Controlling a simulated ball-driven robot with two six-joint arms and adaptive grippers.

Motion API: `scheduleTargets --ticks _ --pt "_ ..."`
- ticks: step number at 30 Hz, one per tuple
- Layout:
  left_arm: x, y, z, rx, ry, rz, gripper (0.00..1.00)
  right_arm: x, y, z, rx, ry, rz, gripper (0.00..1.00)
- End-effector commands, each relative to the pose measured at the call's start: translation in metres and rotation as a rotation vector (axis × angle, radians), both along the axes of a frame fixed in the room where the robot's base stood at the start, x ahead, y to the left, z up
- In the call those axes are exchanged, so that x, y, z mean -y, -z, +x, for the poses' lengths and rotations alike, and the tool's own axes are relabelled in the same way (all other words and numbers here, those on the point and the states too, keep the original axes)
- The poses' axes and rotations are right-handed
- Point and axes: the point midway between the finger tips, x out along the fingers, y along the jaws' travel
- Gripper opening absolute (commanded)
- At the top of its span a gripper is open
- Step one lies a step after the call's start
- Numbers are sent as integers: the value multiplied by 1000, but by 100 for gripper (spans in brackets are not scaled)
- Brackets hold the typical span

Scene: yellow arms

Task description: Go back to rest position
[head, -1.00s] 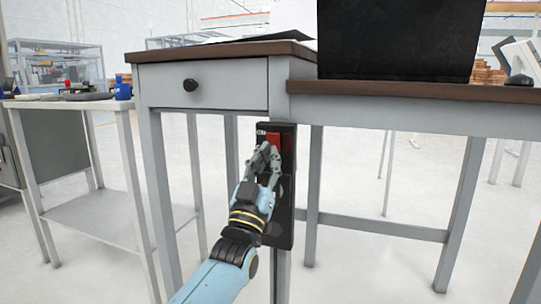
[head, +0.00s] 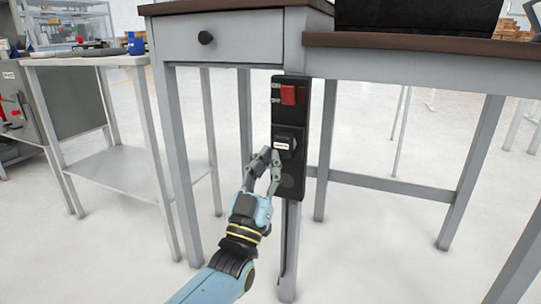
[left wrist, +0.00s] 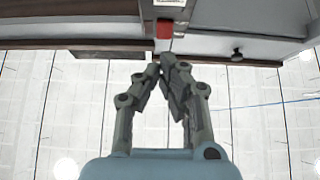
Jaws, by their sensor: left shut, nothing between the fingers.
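My left gripper (head: 264,160) is shut and empty in the head view, in front of the lower part of a black switch panel (head: 318,130). The panel is fixed on a grey desk leg and carries a red switch (head: 289,95) near its top and a dark block with a white label below it. My fingertips are lower than the red switch and just left of the labelled block; I cannot tell whether they touch the panel. In the left wrist view the closed fingers (left wrist: 168,60) point toward the red switch (left wrist: 164,28). My right gripper is not in view.
The grey desk (head: 240,40) with a brown top and a drawer with a dark knob (head: 205,38) stands ahead. A dark screen (head: 415,16) is on it. A side table (head: 110,170) stands at the left. The floor between the legs is clear.

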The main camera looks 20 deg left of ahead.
Motion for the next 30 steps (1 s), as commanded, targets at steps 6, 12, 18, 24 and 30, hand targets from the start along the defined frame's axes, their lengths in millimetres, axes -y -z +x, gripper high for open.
scheduleTargets --ticks 6,12,18,24,30 --pt "0 0 0 0 0 0 0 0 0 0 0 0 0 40" --pt "-1 16 -10 -31 0 2 0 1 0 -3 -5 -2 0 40" --pt "-18 83 -75 -191 -5 39 0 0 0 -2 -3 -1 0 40" --pt "-46 179 -145 -671 -22 90 0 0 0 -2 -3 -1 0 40" --pt "-71 261 -239 -1229 -37 132 0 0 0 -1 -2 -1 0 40"
